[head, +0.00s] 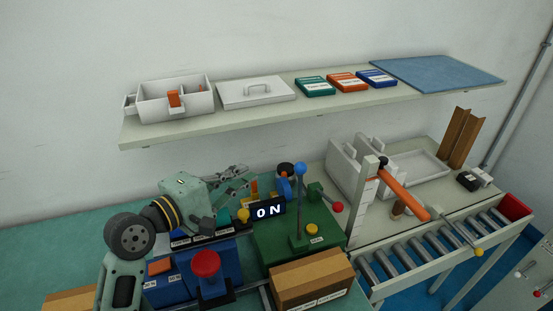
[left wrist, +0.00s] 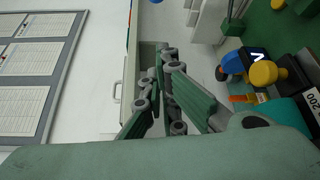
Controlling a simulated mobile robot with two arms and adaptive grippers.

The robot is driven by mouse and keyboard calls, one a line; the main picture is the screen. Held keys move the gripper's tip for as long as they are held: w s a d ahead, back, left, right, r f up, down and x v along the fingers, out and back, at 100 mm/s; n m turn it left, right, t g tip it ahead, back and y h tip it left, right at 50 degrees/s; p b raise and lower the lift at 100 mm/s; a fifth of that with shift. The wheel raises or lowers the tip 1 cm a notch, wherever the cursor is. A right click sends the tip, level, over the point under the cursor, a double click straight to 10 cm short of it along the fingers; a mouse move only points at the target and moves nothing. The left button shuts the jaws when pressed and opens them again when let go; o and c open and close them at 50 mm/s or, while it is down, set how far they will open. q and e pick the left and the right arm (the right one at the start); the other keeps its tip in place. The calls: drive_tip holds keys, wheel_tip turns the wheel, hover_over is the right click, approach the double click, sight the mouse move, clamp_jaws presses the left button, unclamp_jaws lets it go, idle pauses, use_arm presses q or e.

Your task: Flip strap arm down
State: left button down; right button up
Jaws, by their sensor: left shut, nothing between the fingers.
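An orange arm (head: 405,194), likely the strap arm, is pivoted at a black joint (head: 378,164) on an upright white post (head: 363,195). It slopes down to the right over the roller conveyor (head: 425,250). My left gripper (head: 240,178) is shut and empty, above and behind the blue box at the left part of the bench. It is well to the left of the orange arm and touches nothing that I can see. Its fingers also show in the left wrist view (left wrist: 165,90). The orange arm is not seen there. My right gripper is not in view.
A cardboard box (head: 310,277) is in front. A shelf (head: 190,127) runs above along the wall.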

use_arm(q)
drive_tip(key=r+p+x, duration=0.1)
drive_tip(key=p+x, duration=0.2)
drive_tip(key=x, duration=0.7)
drive_tip(key=s+d, duration=0.1)
drive_tip(key=s+d+p, duration=0.1)
drive_tip(key=s, duration=0.1)
drive_tip(key=shift+f, duration=0.15)
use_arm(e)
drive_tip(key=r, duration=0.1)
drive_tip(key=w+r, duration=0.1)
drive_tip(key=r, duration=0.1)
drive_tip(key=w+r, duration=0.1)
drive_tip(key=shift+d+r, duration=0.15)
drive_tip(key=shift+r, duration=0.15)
use_arm(q)
drive_tip(key=shift+w, duration=0.1)
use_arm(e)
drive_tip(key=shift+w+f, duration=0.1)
